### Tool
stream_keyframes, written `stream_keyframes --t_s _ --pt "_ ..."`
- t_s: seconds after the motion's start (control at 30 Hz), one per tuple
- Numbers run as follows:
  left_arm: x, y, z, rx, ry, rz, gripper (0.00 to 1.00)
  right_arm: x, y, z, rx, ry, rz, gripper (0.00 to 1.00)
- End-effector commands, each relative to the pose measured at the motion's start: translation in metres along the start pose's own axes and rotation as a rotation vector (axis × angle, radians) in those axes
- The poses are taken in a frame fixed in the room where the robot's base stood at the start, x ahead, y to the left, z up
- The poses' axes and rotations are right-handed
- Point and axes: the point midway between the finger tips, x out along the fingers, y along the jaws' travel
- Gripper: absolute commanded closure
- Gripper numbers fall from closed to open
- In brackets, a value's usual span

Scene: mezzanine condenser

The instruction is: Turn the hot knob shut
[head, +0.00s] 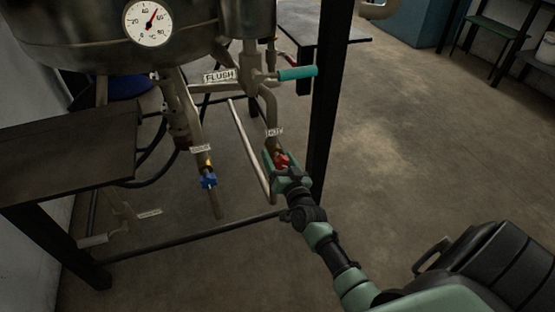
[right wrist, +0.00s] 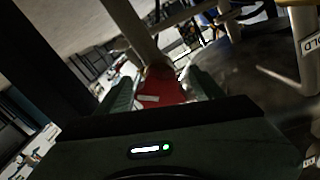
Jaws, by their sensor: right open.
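The hot knob (head: 281,160) is red and sits on a pipe under a small label that seems to read HOT. My right gripper (head: 279,163) is at the knob, with its green fingers around it. In the right wrist view the red knob (right wrist: 164,88) lies between the two open fingers (right wrist: 160,92), one on each side. I cannot tell whether either finger touches it. The fingers partly hide the knob in the head view. My left gripper is not in view.
A blue knob (head: 208,181) is on the pipe to the left. A teal-handled lever (head: 297,73) beside the FLUSH label (head: 219,76) is above. A black post (head: 330,100) stands close right of my gripper. A dark table (head: 75,150) is at left.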

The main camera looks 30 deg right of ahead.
Motion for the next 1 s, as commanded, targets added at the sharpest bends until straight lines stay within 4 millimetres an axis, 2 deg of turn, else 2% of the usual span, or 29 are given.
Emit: stream_keyframes --t_s 0.1,0.37,0.5,0.6,1.0 --pt "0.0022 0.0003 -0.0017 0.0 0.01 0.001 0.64 0.0069 0.0004 0.0004 0.0 0.0 0.0 0.33" --pt "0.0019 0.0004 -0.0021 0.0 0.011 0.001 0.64 0.0078 0.0002 -0.0001 -0.001 -0.001 0.0 0.33" --pt "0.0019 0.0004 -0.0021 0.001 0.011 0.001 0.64 0.0077 0.0002 0.0 -0.001 -0.001 0.0 0.72" --pt "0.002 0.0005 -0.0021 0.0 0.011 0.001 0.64 0.0076 0.0003 0.0 -0.001 -0.001 0.001 0.95" --pt "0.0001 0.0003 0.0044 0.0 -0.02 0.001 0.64 0.0075 0.0002 -0.0003 0.082 -0.001 0.0 0.95"
